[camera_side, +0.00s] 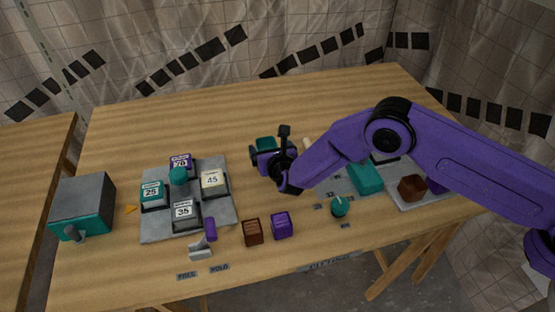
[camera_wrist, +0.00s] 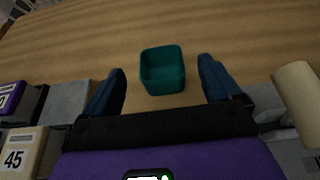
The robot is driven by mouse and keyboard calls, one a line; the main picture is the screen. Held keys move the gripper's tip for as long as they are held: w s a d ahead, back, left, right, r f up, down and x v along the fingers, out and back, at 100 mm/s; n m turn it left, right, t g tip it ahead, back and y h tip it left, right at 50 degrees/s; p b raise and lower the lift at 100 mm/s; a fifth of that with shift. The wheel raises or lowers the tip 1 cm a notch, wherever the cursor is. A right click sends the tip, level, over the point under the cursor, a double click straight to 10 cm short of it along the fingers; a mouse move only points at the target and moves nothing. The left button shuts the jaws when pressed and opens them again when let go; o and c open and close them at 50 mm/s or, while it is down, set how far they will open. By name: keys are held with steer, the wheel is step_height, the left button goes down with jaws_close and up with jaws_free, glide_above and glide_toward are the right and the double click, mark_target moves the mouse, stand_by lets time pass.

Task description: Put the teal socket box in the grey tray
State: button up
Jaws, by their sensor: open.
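The teal socket box (camera_wrist: 162,72) is a small open-topped box on the bare wood. In the wrist view it lies between and just beyond my two spread fingers, with wood showing on both sides of it. In the side view the teal box (camera_side: 265,143) is partly hidden behind my gripper (camera_side: 270,150). My gripper is open and empty, low over the middle of the table. The grey tray (camera_side: 408,203) is at the table's right, partly hidden by my arm. A brown cube (camera_side: 412,187) sits in it.
A grey panel (camera_side: 155,230) at left bears several labelled blocks and a teal knob. A teal block (camera_side: 365,178) and a teal round piece (camera_side: 339,207) lie left of the tray. Brown (camera_side: 251,232) and purple (camera_side: 281,225) cubes stand in front. The back of the table is clear.

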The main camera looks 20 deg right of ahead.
steer(key=v, duration=0.9)
steer(key=shift+s+r, duration=0.15)
steer(key=shift+s, duration=0.2)
glide_toward(267, 143)
steer(key=shift+w+a, duration=0.15)
steer(key=shift+w, duration=0.4)
steer(key=shift+w+a, duration=0.15)
steer(key=shift+w, duration=0.4)
steer(key=shift+x, duration=1.05)
steer(key=c, duration=1.1)
